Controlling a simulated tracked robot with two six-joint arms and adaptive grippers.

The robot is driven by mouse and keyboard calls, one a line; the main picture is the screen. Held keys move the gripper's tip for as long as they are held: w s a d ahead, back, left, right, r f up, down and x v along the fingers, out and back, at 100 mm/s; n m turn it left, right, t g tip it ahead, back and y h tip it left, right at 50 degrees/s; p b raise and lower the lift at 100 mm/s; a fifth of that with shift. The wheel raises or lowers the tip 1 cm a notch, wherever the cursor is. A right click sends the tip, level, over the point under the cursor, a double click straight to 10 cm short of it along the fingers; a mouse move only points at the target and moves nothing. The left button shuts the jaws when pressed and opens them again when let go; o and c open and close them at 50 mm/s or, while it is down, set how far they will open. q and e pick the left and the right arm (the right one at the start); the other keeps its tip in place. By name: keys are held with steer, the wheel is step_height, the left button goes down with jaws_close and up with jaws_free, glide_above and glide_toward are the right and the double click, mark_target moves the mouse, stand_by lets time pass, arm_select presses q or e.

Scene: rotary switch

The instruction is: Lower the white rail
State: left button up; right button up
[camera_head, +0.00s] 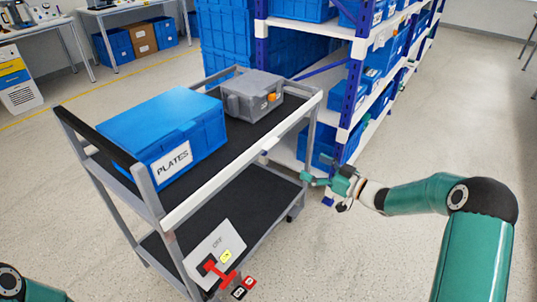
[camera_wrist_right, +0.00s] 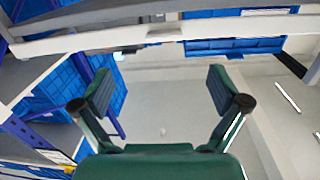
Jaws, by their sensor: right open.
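The white rail (camera_head: 225,172) runs along the long near side of the grey cart (camera_head: 160,205), level with its top deck. A small pale tab sits near its middle. My right gripper (camera_head: 308,178) is open and empty beside the cart's right end, below the rail and apart from it. In the right wrist view its two fingers (camera_wrist_right: 160,85) are spread over bare floor. A pale bar crosses the top of that view beyond the fingertips; I cannot tell for certain that it is the rail. My left gripper is out of view.
A blue box marked PLATES (camera_head: 165,125) and a grey case (camera_head: 253,95) stand on the cart. A panel with a red rotary handle (camera_head: 218,268) is low in front. Shelving with blue bins (camera_head: 347,95) stands behind. The floor to the right is clear.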

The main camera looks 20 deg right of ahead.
steer(key=d+r+n+y, duration=0.1)
steer(key=n, duration=0.1)
glide_toward(266, 140)
steer(key=x, duration=0.8)
steer(key=shift+w+f+p, duration=0.25)
steer(key=shift+w+p, duration=0.05)
steer(key=shift+s+r, duration=0.15)
steer(key=shift+r, duration=0.05)
steer(key=c, duration=1.7)
step_height(266, 140, down, 6)
steer(key=b, duration=0.4)
steer(key=shift+a, duration=0.1)
